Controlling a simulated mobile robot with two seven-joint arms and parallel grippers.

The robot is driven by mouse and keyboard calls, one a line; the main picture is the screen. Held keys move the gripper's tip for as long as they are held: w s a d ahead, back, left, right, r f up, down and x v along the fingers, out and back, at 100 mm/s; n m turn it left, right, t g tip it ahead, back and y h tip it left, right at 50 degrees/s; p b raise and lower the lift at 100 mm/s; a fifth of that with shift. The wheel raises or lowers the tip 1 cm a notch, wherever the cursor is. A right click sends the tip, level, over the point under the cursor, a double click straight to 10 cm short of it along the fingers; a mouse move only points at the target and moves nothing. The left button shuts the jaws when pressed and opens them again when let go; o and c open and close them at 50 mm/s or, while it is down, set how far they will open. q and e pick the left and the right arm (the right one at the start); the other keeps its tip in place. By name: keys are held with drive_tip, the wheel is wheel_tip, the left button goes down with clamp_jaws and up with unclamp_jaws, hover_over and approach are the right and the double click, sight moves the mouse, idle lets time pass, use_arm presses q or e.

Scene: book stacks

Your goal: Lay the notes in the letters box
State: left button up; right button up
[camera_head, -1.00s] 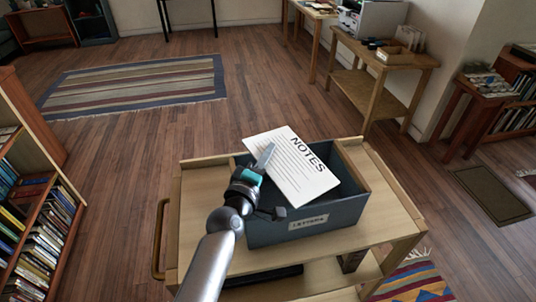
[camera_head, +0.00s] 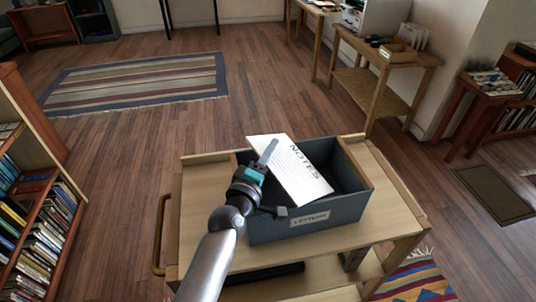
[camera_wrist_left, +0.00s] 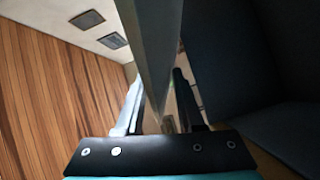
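The notes (camera_head: 301,173), a white sheet headed "NOTES", stand tilted over the letters box (camera_head: 318,217), their lower part within its opening. The box is an open dark grey-blue box with a pale label on its front, on a wooden cart. My left gripper (camera_head: 264,161) is at the sheet's left edge, above the box's left side. In the left wrist view the sheet shows nearly edge-on (camera_wrist_left: 155,50) between the two fingers (camera_wrist_left: 158,110), which are shut on it. The sheet's lower end and contact with the box floor are hard to tell. My right gripper is not in view.
The cart top (camera_head: 208,215) is bare left of the box. A bookshelf (camera_head: 35,210) stands at left, and a side table with a small tray (camera_head: 398,54) at the back right. A striped rug (camera_head: 135,83) lies on open floor behind the cart.

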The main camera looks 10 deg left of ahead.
use_arm(q)
drive_tip(key=shift+r+p, duration=0.4)
drive_tip(key=shift+r, duration=0.15)
drive_tip(key=shift+s+a+r, duration=0.1)
drive_tip(key=shift+s, duration=0.25)
drive_tip(key=p+v, duration=0.1)
drive_tip(key=v, duration=1)
drive_tip(key=shift+s, duration=0.2)
